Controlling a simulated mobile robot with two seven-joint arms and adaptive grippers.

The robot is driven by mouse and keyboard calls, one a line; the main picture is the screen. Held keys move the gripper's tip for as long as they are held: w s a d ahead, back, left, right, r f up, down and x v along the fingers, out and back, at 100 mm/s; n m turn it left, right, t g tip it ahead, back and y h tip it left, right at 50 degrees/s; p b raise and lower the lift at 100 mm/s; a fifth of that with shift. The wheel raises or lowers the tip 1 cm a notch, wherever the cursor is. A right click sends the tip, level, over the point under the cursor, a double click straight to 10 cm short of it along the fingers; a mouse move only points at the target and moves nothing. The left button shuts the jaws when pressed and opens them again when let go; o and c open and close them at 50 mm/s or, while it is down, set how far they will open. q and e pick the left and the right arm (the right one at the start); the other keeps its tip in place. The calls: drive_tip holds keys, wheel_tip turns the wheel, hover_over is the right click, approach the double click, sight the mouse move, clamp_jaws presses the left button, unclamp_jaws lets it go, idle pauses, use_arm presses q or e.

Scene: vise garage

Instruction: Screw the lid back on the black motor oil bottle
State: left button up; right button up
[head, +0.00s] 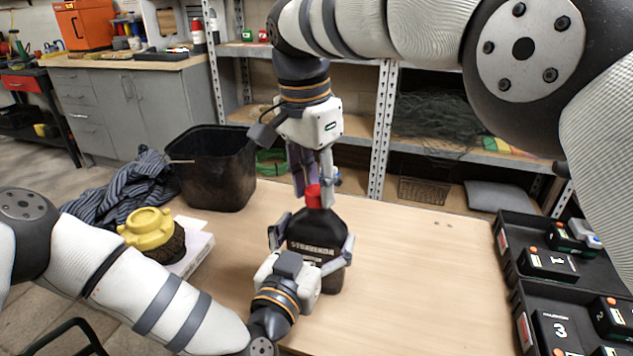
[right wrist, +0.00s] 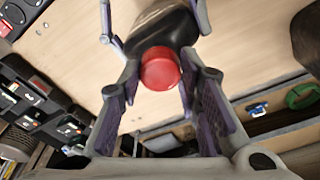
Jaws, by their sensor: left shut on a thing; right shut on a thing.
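The black motor oil bottle (head: 318,222) stands upright on the wooden table, its label facing the head camera. My left gripper (head: 312,247) is shut around its body from the front. The red lid (head: 313,198) sits at the top of the bottle, upright and in line with the neck. My right gripper (head: 313,182) points down from above, shut on the lid with a finger on either side. In the right wrist view the lid (right wrist: 160,68) shows between the fingers, with the dark bottle (right wrist: 163,25) behind it. The neck and threads are hidden.
A black bin (head: 215,165) stands at the table's back left, with a striped cloth (head: 125,190) beside it. A yellow-topped brush (head: 150,230) lies at the left. Black trays (head: 510,262) with battery-like packs line the right edge. The table right of the bottle is clear.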

drive_tip(key=shift+m, duration=0.6)
drive_tip(key=shift+r, duration=0.1)
drive_tip(key=o, duration=0.7)
drive_tip(key=shift+c, duration=0.2)
drive_tip(key=shift+r, duration=2.2)
drive_tip(key=shift+o, duration=0.4)
